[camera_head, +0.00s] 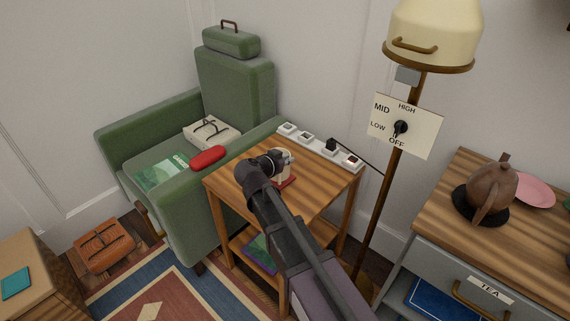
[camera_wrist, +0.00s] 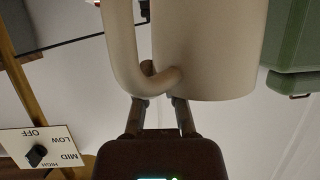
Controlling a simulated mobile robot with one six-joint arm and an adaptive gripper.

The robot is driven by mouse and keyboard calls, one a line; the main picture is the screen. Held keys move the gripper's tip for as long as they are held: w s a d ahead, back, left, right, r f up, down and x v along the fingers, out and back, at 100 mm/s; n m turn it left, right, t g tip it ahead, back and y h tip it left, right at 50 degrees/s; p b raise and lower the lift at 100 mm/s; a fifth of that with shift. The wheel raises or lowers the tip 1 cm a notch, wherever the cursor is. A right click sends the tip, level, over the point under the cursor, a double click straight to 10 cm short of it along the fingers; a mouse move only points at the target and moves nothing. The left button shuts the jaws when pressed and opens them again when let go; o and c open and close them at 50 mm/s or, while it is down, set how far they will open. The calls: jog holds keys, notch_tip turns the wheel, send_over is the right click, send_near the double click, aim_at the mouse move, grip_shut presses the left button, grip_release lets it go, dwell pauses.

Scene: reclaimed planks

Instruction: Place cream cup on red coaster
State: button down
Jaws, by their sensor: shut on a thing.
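The cream cup (camera_head: 283,178) is mostly hidden behind my gripper in the head view, over the small side table. It fills the top of the wrist view (camera_wrist: 208,50), with its handle (camera_wrist: 122,45) to the left. My gripper (camera_head: 282,159) is shut on the cup, its fingers at the handle's end and the cup wall in the wrist view (camera_wrist: 162,98). The red coaster (camera_head: 289,183) shows as a strip at the cup's foot on the side table (camera_head: 310,188). I cannot tell whether the cup touches it.
A power strip (camera_head: 318,146) lies along the table's back edge. A lamp pole (camera_head: 389,185) with a dial sign (camera_head: 420,127) stands to the right. A green armchair (camera_head: 237,95) is close on the left. The drawer cabinet (camera_head: 535,240) holds a brown teapot (camera_head: 490,188).

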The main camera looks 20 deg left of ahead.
aim_at(287, 153)
jog(key=shift+w+a+f, duration=0.1)
jog(key=shift+w+a, duration=0.3)
jog(key=shift+w, duration=0.3)
jog(key=shift+w+a+f, duration=0.1)
jog(key=shift+w+a, duration=0.25)
jog(key=shift+w, duration=0.3)
jog(key=shift+f+b, duration=1.7)
jog(key=shift+b, duration=0.2)
jog(key=shift+f, duration=0.15)
jog(key=c, duration=0.8)
grip_release()
jog(key=shift+o, duration=0.2)
jog(key=shift+r, duration=0.25)
